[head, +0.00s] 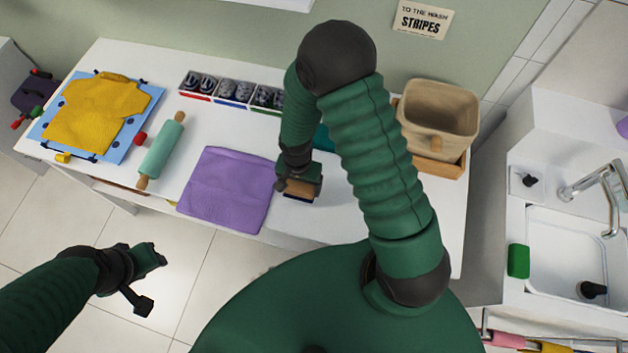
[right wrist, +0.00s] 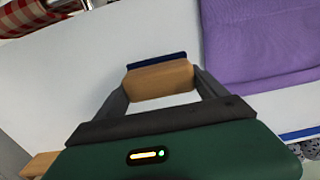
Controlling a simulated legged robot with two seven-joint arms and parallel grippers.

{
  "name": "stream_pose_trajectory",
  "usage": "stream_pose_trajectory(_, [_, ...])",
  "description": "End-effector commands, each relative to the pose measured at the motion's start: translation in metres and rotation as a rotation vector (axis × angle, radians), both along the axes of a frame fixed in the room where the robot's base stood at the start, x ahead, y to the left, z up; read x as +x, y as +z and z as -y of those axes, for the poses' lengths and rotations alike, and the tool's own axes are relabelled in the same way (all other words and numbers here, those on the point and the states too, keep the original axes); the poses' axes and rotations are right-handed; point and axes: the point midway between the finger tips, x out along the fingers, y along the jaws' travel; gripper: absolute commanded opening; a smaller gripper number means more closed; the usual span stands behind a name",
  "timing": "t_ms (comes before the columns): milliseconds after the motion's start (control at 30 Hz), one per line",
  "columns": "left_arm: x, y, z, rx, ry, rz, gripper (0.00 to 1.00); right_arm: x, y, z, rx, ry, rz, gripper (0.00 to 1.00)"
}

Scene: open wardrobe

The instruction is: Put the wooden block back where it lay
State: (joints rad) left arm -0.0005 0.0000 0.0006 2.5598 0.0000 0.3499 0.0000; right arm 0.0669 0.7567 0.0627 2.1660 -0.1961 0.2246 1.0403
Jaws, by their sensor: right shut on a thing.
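The wooden block (head: 299,196) is a small tan piece with a dark blue strip along one side. My right gripper (head: 298,188) is shut on it, over the white table just right of the folded purple cloth (head: 226,190). In the right wrist view the block (right wrist: 160,79) sits between the two grey fingers, with the purple cloth (right wrist: 262,40) to its upper right. I cannot tell whether the block touches the table. My left gripper (head: 147,280) is open and empty, over the floor in front of the table.
On the white table (head: 330,222) are a yellow shirt (head: 96,112) on a blue board, a teal rolling pin (head: 161,150) and sock compartments (head: 232,90). A tan bin (head: 438,110) stands at the right with a wooden piece (head: 440,167) before it. A sink (head: 575,250) is farther right.

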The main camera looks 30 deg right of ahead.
Motion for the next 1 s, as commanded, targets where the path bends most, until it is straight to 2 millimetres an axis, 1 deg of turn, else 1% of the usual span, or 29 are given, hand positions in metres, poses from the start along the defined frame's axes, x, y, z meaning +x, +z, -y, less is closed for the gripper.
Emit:
stream_pose_trajectory(33, [0.0, 0.008, 0.0, 0.0, 0.001, 0.0, 0.36, -0.001, 0.003, 0.015, 0.001, -0.007, -0.001, 0.38])
stream_pose_trajectory(100, [0.0, 0.011, 0.0, 0.0, 0.001, 0.0, 0.36, -0.002, 0.0, 0.03, -0.001, -0.004, -0.001, 0.38])
stream_pose_trajectory(200, [0.0, 0.013, 0.0, 0.0, 0.001, 0.0, 0.36, -0.002, -0.003, 0.043, -0.002, 0.001, 0.001, 0.38])
stream_pose_trajectory(267, [0.0, 0.014, 0.0, 0.0, 0.001, 0.0, 0.36, -0.003, -0.009, 0.045, -0.001, 0.004, 0.0, 0.38])
stream_pose_trajectory(400, [0.0, 0.018, 0.0, 0.0, 0.001, 0.0, 0.36, -0.003, -0.034, 0.047, 0.001, 0.006, -0.003, 0.38])
stream_pose_trajectory(433, [0.0, 0.019, 0.0, 0.0, 0.001, 0.0, 0.36, -0.003, -0.037, 0.047, 0.0, 0.005, -0.001, 0.38])
stream_pose_trajectory(500, [0.0, 0.018, 0.0, 0.0, 0.001, 0.0, 0.36, -0.002, -0.04, 0.047, 0.0, 0.005, 0.001, 0.38])
stream_pose_trajectory(700, [0.0, 0.017, 0.0, 0.0, 0.001, 0.0, 0.36, -0.002, -0.041, 0.047, 0.0, 0.004, 0.001, 0.38])
stream_pose_trajectory(733, [0.0, 0.017, 0.0, 0.0, 0.001, 0.0, 0.36, -0.002, -0.04, 0.047, 0.0, 0.004, 0.001, 0.86])
stream_pose_trajectory(833, [0.0, 0.017, 0.0, 0.0, 0.001, 0.0, 0.36, -0.002, -0.04, 0.047, 0.0, 0.004, 0.001, 0.99])
stream_pose_trajectory(867, [0.0, 0.017, 0.0, 0.0, 0.001, 0.0, 0.36, -0.002, -0.04, 0.047, 0.0, 0.004, 0.001, 1.0])
stream_pose_trajectory(1000, [0.0, 0.017, 0.0, 0.0, 0.001, 0.0, 0.36, -0.002, -0.04, 0.046, -0.002, 0.005, 0.001, 1.0])
